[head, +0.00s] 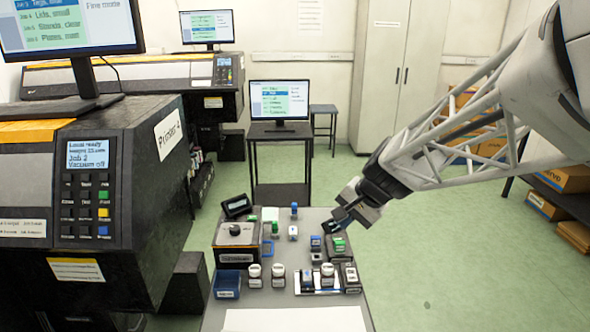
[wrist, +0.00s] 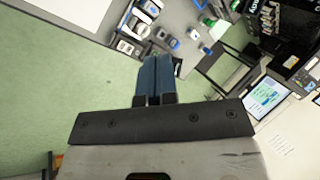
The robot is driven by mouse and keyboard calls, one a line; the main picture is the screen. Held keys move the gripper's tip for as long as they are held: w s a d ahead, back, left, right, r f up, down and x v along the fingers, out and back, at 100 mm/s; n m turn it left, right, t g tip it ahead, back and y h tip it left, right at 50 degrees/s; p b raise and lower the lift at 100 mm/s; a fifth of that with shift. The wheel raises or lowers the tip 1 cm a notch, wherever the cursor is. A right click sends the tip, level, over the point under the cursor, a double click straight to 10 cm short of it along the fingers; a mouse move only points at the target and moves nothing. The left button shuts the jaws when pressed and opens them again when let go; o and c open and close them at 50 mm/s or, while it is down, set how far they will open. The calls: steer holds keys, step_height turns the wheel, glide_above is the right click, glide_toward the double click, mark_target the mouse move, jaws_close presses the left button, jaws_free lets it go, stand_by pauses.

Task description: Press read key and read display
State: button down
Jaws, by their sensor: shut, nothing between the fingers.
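My gripper (head: 341,219) is shut and empty, its two blue fingers pressed together; they also show in the wrist view (wrist: 153,78). A dark instrument box (head: 236,256) with a round part on top (head: 235,231) stands at the table's left, apart from my gripper. A small tilted black display unit (head: 237,206) stands behind it; its screen is too small to read. I cannot make out a read key.
Several small bottles, some white-capped (head: 278,271), stand on the table. A blue bin (head: 227,284) is at the left and a white sheet (head: 295,319) at the front. A large printer (head: 90,200) with its own keypad and screen stands left.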

steer(key=w+d+f+m+t, duration=0.1)
steer(key=w+f+m, duration=0.2)
steer(key=w+f, duration=0.3)
steer(key=w+d+f+m+t+y, duration=0.1)
steer(key=w+f+m, duration=0.3)
steer(key=w, duration=0.9)
steer(key=w+d+f+m+t, duration=0.1)
steer(key=w+d+f+m, duration=0.2)
steer(key=w+f, duration=0.5)
steer(key=shift+w+m+y, duration=0.3)
steer(key=shift+w+m, duration=0.4)
steer(key=shift+w, duration=0.2)
steer(key=shift+f, duration=0.1)
steer(key=shift+t, duration=0.3)
steer(key=shift+f, duration=4.3)
steer(key=shift+s+f, duration=0.1)
steer(key=shift+f, duration=0.95)
